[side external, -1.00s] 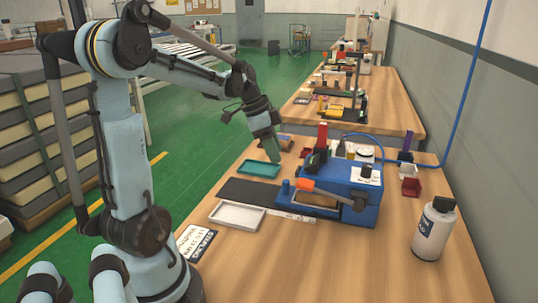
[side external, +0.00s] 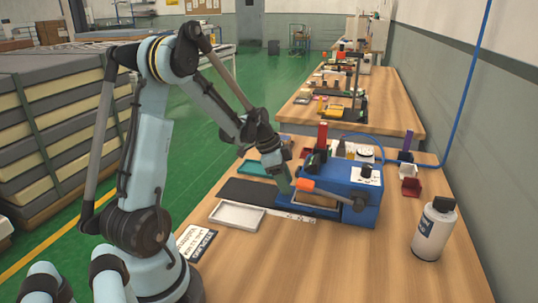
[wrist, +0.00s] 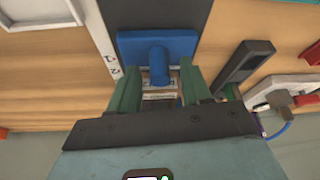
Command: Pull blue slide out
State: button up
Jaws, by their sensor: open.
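The blue slide (wrist: 185,43) shows in the wrist view as a flat blue plate with a rounded knob (wrist: 158,65). My gripper (wrist: 160,76) is open, with one green finger on each side of the knob's near end and visible gaps between. In the side view my gripper (side external: 284,186) is down at the left front of the blue machine (side external: 350,190), by its orange-tipped lever (side external: 305,186).
A white tray (side external: 237,217) and a dark mat (side external: 248,191) lie left of the machine. A teal tray (side external: 254,168) is behind the mat. A white bottle (side external: 434,232) stands at the right.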

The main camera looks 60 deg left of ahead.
jog(key=shift+w+d+f, duration=0.1)
jog(key=shift+w+f, duration=0.05)
jog(key=shift+f, duration=0.3)
grip_shut()
